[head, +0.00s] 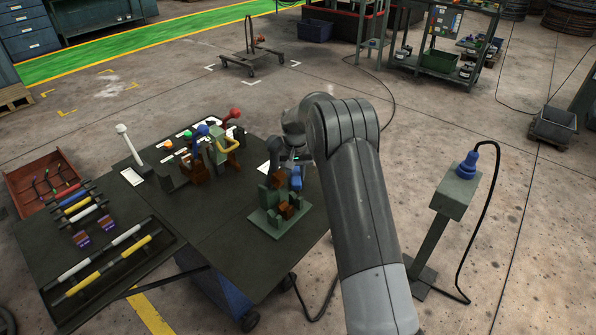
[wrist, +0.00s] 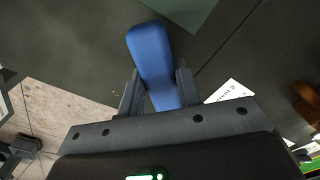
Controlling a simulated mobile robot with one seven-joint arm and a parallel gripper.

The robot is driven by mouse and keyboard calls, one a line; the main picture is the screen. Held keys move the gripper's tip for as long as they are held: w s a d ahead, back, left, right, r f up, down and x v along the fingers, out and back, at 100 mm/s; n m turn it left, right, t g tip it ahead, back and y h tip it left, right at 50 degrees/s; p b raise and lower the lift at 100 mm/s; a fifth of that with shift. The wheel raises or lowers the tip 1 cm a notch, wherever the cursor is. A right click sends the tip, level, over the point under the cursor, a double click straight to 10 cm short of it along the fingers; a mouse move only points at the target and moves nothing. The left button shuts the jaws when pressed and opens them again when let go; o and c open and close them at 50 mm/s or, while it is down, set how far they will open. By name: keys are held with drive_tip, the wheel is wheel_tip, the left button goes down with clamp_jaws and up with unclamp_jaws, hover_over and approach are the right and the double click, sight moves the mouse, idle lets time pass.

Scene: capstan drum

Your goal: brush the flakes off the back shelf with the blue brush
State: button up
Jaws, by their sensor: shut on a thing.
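My gripper (wrist: 158,90) is shut on the blue brush (wrist: 150,50), a blue block seen between the two dark fingers in the wrist view. In the head view the brush (head: 295,180) shows as a small blue patch below my gripper (head: 290,160), beside the green stepped fixture (head: 268,222). My arm hides part of this area. A few tiny pale orange specks, perhaps flakes (wrist: 115,94), lie on the dark surface left of the brush in the wrist view. I cannot make out the back shelf or the bristles.
The dark table (head: 215,235) holds levers with coloured knobs (head: 205,135) at the back and yellow and white bars (head: 105,262) at the left. A red tray (head: 45,180) is at far left. A pedestal with a blue knob (head: 465,165) stands right.

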drive_tip(key=shift+d+f, duration=0.1)
drive_tip(key=shift+d, duration=0.35)
drive_tip(key=shift+w+d, duration=3.45)
drive_tip(key=shift+s+d, duration=0.3)
drive_tip(key=shift+s, duration=0.1)
drive_tip(key=shift+s+a, duration=3.5)
drive_tip(key=shift+s+a+r, duration=0.1)
drive_tip(key=shift+r, duration=4.1)
